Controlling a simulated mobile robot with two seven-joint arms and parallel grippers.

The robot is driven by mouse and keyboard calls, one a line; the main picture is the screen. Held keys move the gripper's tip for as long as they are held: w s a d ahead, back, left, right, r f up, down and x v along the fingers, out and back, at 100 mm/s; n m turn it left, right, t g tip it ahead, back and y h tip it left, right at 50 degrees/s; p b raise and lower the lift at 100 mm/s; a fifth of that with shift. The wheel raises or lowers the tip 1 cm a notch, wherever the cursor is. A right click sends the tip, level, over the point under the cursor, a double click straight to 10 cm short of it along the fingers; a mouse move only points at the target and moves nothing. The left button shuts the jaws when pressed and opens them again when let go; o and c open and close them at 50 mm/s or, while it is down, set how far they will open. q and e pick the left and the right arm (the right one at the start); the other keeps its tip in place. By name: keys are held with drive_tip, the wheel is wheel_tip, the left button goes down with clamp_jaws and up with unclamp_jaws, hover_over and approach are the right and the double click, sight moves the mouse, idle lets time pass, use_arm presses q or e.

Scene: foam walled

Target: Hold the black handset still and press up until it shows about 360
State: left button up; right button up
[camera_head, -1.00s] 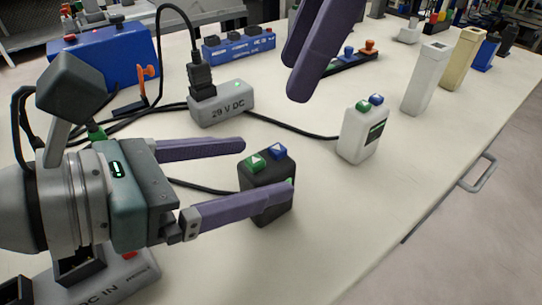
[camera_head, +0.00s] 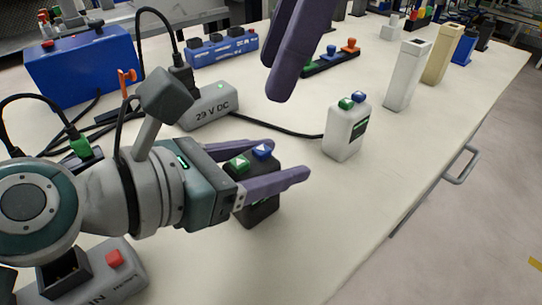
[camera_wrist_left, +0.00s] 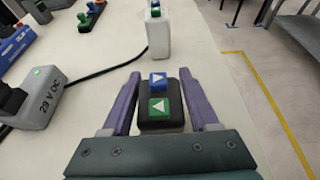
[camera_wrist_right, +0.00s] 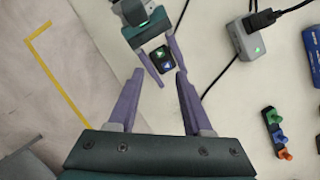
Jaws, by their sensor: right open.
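The black handset (camera_head: 262,208) stands on the table, with a green up-arrow button (camera_head: 238,163) and a blue button (camera_head: 262,151) on top. It also shows in the left wrist view (camera_wrist_left: 161,118) and right wrist view (camera_wrist_right: 160,57). My left gripper (camera_head: 290,160) has one finger on each side of the handset. Any gap is narrow, and I cannot tell whether the fingers touch it. The handset's display is mostly hidden by the near finger, and no number is readable. My right gripper (camera_wrist_right: 153,80) is open and empty, above the table beyond the handset.
A white handset (camera_head: 346,130) with green and blue buttons stands to the right. A grey 29 V DC box (camera_head: 210,106) with cables lies behind. A blue box (camera_head: 90,62) is at the back left. A grey box with a red button (camera_head: 110,270) is at the front left.

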use_arm(q)
clamp_jaws()
use_arm(e)
clamp_jaws()
idle(0.4)
idle(1.4)
